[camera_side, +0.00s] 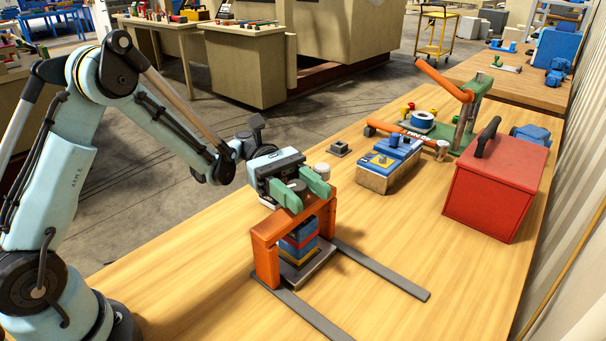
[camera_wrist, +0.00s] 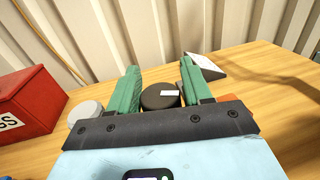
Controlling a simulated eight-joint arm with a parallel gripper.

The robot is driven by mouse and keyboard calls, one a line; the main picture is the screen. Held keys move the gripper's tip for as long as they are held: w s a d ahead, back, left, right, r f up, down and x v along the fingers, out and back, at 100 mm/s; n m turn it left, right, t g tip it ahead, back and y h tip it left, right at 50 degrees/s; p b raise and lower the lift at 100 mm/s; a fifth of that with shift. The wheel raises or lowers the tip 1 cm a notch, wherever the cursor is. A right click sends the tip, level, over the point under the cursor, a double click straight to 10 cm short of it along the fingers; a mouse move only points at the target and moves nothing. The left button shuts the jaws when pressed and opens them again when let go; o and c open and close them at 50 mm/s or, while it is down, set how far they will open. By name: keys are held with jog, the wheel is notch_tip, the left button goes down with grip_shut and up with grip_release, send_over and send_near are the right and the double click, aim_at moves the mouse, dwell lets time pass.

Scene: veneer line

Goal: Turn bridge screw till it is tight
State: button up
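An orange bridge (camera_side: 266,262) stands on the wooden table over a stack of blue, red and yellow blocks (camera_side: 299,240) on a grey plate. The bridge screw has a dark round head (camera_side: 297,186) on top of the bridge. In the wrist view the head (camera_wrist: 160,97) carries a small white mark. My gripper (camera_side: 301,188) is down at the bridge top, with its green fingers on either side of the head. In the wrist view the fingers (camera_wrist: 160,92) lie very close to it; I cannot tell whether both touch. The screw's shaft is hidden.
Two grey rails (camera_side: 380,270) run along the table from the bridge. A grey cylinder (camera_side: 322,170) stands close behind my gripper. A blue-topped block (camera_side: 388,165), a red case (camera_side: 497,190) and an orange-handled green device (camera_side: 468,120) stand further back. The table's right front is clear.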

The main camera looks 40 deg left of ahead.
aim_at(293, 181)
jog(key=shift+o, duration=0.9)
jog(key=shift+a, duration=0.15)
jog(key=a, duration=0.1)
jog(key=a+r, duration=0.1)
jog(key=shift+w+a, duration=0.3)
jog(key=shift+w, duration=0.05)
notch_tip(293, 181, up, 5)
jog(key=shift+f, duration=0.1)
jog(key=shift+r, duration=0.6)
